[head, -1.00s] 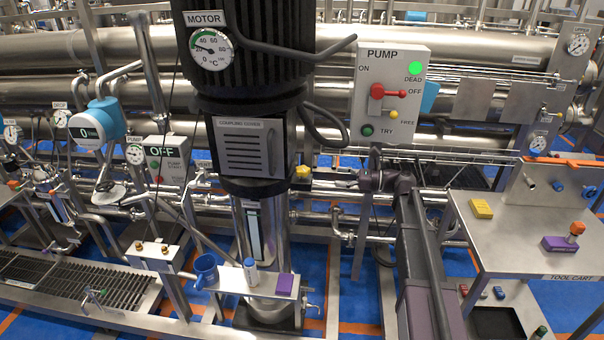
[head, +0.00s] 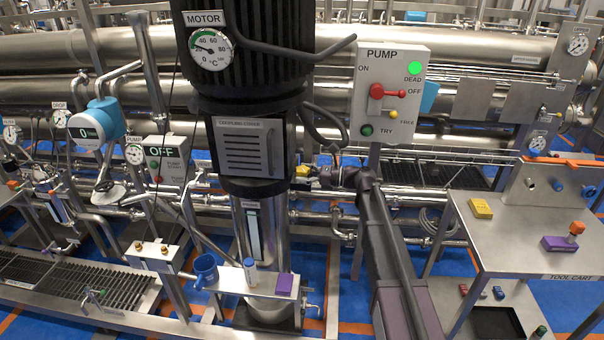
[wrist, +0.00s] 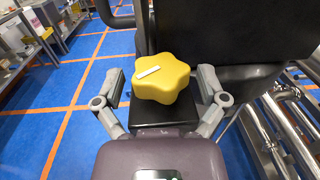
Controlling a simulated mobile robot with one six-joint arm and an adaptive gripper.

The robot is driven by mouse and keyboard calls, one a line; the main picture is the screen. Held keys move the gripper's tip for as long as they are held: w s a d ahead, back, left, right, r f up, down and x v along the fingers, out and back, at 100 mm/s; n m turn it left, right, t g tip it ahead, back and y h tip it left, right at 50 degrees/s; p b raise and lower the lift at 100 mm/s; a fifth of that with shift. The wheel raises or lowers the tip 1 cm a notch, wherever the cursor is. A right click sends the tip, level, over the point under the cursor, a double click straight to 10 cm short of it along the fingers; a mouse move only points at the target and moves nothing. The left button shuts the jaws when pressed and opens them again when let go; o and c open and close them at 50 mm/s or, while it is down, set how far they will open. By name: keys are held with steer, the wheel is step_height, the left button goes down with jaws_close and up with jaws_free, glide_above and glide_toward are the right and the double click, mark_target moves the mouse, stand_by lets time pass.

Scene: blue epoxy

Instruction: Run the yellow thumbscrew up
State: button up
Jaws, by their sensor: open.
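The yellow thumbscrew (wrist: 161,79) is a lobed knob with a white mark on its face, in the middle of the wrist view. It sits against a dark block beside the black coupling cover housing. In the head view the thumbscrew (head: 302,171) shows small at the right side of the pump column, partly hidden by my gripper. My gripper (head: 318,177) is open and reaches it from the right. In the wrist view the fingers of my gripper (wrist: 162,84) stand on both sides of the knob, with a visible gap at each side.
The pump control panel (head: 390,92) stands above my arm. The tool cart (head: 520,240) is at the right, with a yellow block (head: 480,208) and a purple block on it. A small shelf (head: 228,279) with a blue mug is at the front. Pipes run behind.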

steer(key=c, duration=1.2)
steer(key=shift+o, duration=0.2)
steer(key=shift+s+m+t, duration=0.1)
steer(key=shift+m+t, duration=0.4)
steer(key=shift+t, duration=0.3)
steer(key=m+t, duration=0.1)
steer(key=t, duration=0.1)
steer(key=m+t+h, duration=0.1)
steer(key=t, duration=0.1)
steer(key=shift+m+h, duration=0.3)
steer(key=shift+m, duration=0.1)
steer(key=shift+m+t+h, duration=1)
steer(key=shift+m+t, duration=0.2)
steer(key=shift+t, duration=0.8)
